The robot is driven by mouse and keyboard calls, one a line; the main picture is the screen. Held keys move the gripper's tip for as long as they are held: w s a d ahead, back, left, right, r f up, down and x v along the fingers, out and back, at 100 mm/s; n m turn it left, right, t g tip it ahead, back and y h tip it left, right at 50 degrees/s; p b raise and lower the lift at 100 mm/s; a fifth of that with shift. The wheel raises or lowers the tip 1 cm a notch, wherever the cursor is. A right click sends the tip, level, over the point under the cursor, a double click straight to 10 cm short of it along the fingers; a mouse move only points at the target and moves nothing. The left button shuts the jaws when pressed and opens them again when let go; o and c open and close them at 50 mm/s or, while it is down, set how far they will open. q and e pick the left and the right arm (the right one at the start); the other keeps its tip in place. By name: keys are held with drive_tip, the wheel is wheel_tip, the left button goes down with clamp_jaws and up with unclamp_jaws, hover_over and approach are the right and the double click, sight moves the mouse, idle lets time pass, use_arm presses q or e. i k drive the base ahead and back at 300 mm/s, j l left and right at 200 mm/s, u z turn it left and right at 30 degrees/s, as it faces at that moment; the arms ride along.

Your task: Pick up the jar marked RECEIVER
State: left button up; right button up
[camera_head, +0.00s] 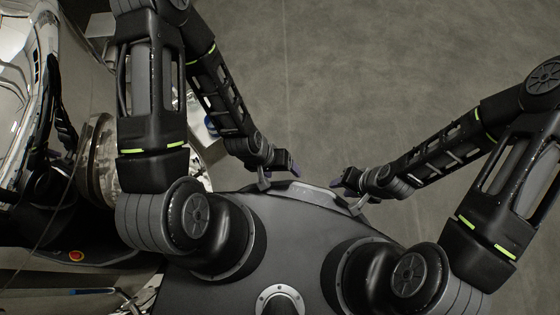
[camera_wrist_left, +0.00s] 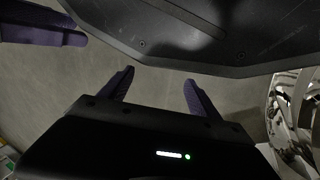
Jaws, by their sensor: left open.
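No jar with a readable RECEIVER mark shows in either view. My left gripper (camera_head: 280,165) hangs low just beyond the front edge of my base in the head view. In the left wrist view its two dark purple fingers (camera_wrist_left: 158,82) are apart, with only bare floor between them. My right gripper (camera_head: 342,182) is close by to the right, small and partly hidden by its own arm. Purple fingers at the upper left of the left wrist view (camera_wrist_left: 60,36) appear to be my right gripper's; their opening is unclear.
Shiny steel tank equipment (camera_head: 25,100) fills the left side, with a round steel flange (camera_head: 100,160) beside my left arm. A small blue and white item (camera_head: 211,126) is partly hidden behind that arm. Grey floor (camera_head: 370,70) is clear ahead and right.

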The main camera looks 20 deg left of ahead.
sight(194, 104)
drive_tip(key=k+l, duration=0.15)
drive_tip(key=l, duration=0.15)
drive_tip(key=k+l, duration=0.1)
drive_tip(key=l, duration=0.25)
drive_tip(key=k+l, duration=0.15)
drive_tip(key=l, duration=0.15)
drive_tip(key=k+l, duration=0.15)
drive_tip(key=l, duration=0.15)
drive_tip(key=l+u, duration=0.1)
drive_tip(key=u, duration=1.5)
drive_tip(key=i+l+z, duration=0.15)
drive_tip(key=i+l, duration=0.15)
drive_tip(key=i, duration=0.35)
drive_tip(key=i+l+z, duration=0.15)
drive_tip(key=i, duration=0.45)
drive_tip(key=i+l+z, duration=0.2)
drive_tip(key=i, duration=0.5)
